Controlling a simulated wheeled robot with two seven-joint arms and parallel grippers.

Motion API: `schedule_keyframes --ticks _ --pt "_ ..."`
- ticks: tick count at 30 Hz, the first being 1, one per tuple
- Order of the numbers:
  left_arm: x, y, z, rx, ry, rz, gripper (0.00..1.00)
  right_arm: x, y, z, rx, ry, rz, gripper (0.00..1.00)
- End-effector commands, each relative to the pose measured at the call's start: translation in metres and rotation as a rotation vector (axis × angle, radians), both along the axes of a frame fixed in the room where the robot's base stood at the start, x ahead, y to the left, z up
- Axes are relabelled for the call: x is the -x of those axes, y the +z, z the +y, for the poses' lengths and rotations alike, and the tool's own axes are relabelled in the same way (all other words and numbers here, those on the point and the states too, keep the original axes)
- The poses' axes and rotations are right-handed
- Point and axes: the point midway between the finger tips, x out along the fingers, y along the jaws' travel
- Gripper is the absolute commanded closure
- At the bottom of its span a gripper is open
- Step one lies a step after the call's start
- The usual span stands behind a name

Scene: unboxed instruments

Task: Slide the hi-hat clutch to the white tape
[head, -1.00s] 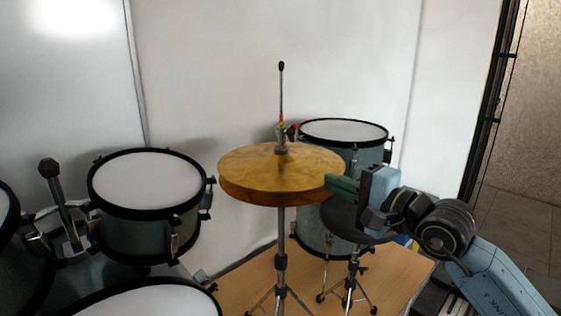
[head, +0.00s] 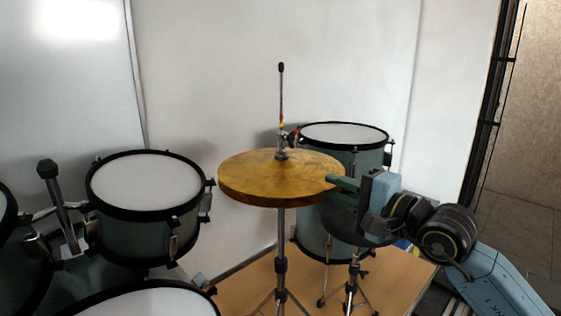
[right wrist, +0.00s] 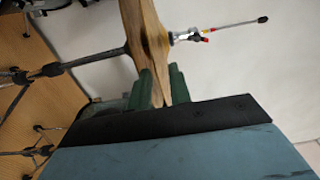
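The hi-hat stands mid-view, with two golden cymbals (head: 265,180) close together and a thin upright rod (head: 281,90) above them. The clutch (head: 281,150) sits on the rod just above the top cymbal, and shows in the right wrist view (right wrist: 182,38). Small coloured bands, red and yellow, show on the rod above it; a pale band beside them is too small to be sure of. My right gripper (head: 340,184) has its green fingers on the cymbals' right edge, one finger on each side, closed on them (right wrist: 161,85). My left gripper is not in view.
A floor tom (head: 345,133) stands behind the hi-hat to the right, and a stool (head: 352,222) is below my right gripper. Another tom (head: 145,180) stands to the left. The wall behind and the space above the cymbals are clear.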

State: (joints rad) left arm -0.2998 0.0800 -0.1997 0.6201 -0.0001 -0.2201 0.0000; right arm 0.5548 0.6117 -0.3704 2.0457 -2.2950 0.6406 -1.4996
Motion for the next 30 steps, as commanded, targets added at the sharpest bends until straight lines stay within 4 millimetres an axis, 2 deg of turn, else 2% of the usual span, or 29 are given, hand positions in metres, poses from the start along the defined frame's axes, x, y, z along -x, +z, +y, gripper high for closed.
schedule_keyframes --ticks 5,11,30 --pt "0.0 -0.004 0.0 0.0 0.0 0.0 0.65 0.005 -0.004 -0.004 0.003 0.0 0.004 0.78" --pt "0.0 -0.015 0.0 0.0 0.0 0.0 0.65 0.021 -0.005 -0.016 0.004 0.0 0.004 0.78" --pt "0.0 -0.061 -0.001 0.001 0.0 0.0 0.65 0.071 -0.005 -0.056 0.003 -0.002 0.001 0.78"
